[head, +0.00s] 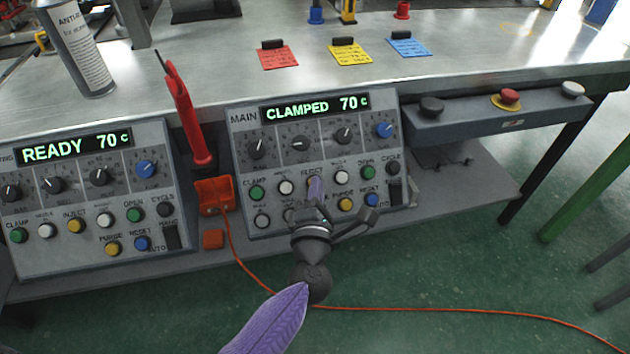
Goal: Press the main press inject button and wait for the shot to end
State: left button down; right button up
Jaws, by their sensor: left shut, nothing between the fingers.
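The main press panel (242,150) stands on the right, with a lit display (316,107) reading CLAMPED 70 c. My left gripper (315,188) is shut and empty, its fingertips over the middle of the upper button row, just below a partly covered label that seems to read INJECT. The inject button is hidden behind the fingertips. I cannot tell whether they touch or press it. To its left are the green clamp button (257,192) and a white button (286,187). To its right are another white button (341,178) and the green open button (367,172). My right gripper is not in view.
A second panel (80,205) on the left reads READY 70 c. A box with a red emergency button (509,97) is at right. A spray can (76,45) stands on the bench.

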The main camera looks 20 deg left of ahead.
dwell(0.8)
pick_arm(q)
jog(key=shift+w+a+f, duration=0.15)
jog(key=shift+w+f, duration=0.1)
jog(key=shift+f, duration=0.05)
jog(key=shift+w+a+f+b, duration=0.1)
jog(key=shift+w+f+b, duration=0.05)
jog(key=shift+b, duration=0.25)
jog(key=shift+w+a+f, duration=0.1)
jog(key=shift+w, duration=0.05)
dwell(0.3)
dwell(0.4)
jog(key=shift+s+d+r+p, duration=0.3)
jog(key=shift+s+r+p, duration=0.15)
jog(key=shift+r+p, duration=0.1)
jog(key=shift+s, duration=0.1)
